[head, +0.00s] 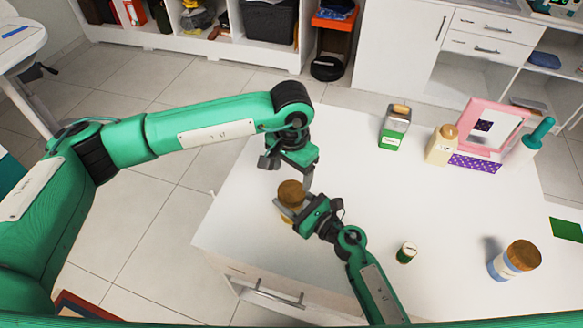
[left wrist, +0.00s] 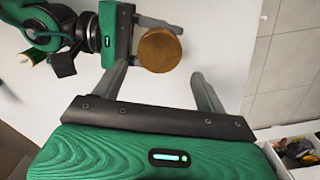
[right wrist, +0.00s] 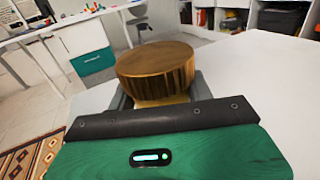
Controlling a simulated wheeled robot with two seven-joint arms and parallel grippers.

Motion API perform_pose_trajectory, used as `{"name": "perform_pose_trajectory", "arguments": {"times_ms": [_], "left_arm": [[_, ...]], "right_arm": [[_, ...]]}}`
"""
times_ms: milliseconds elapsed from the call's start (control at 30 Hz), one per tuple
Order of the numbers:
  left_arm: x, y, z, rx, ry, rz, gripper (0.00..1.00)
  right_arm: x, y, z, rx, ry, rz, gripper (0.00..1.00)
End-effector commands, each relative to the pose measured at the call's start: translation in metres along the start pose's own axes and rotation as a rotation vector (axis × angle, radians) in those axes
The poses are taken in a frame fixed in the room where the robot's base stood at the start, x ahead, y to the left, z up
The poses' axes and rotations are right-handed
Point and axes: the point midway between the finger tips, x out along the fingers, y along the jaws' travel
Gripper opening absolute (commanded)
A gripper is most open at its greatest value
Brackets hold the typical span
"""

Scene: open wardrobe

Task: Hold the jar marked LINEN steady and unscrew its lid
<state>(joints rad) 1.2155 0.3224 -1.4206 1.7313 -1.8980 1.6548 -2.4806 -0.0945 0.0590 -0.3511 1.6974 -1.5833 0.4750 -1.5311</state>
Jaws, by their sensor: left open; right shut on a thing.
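A jar with a round brown lid (head: 291,193) stands near the left edge of the white table. Its lid also shows in the left wrist view (left wrist: 160,50) and the right wrist view (right wrist: 156,68). My right gripper (head: 292,206) is shut on the jar body, below the lid. The fingers hide most of the body, and no label can be read. My left gripper (head: 301,177) is open, close to the lid. In the left wrist view, the lid lies beyond and between its spread fingers (left wrist: 161,82), apparently not gripped.
A second brown-lidded jar (head: 514,260) with a blue band stands at the right. A small green can (head: 406,253) is nearer. The table's middle is clear.

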Motion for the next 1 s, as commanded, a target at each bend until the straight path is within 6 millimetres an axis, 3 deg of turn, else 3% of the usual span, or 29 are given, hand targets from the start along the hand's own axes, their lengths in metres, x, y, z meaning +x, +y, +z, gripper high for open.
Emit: {"name": "perform_pose_trajectory", "arguments": {"times_ms": [400,600,867,1000], "left_arm": [[0.061,0.001,0.000,-0.002,-0.002,0.002,0.74],[0.073,0.001,0.000,-0.002,-0.001,0.001,0.74],[0.074,0.000,0.000,-0.002,0.000,0.000,0.74],[0.074,0.000,0.000,-0.002,0.000,0.000,0.46]], "right_arm": [[0.000,0.000,0.000,0.000,0.000,0.000,0.00],[0.000,0.000,0.000,0.000,0.000,0.000,0.00],[0.000,0.000,0.000,0.000,0.000,0.000,0.00],[0.000,0.000,0.000,0.000,0.000,0.000,0.00]]}}
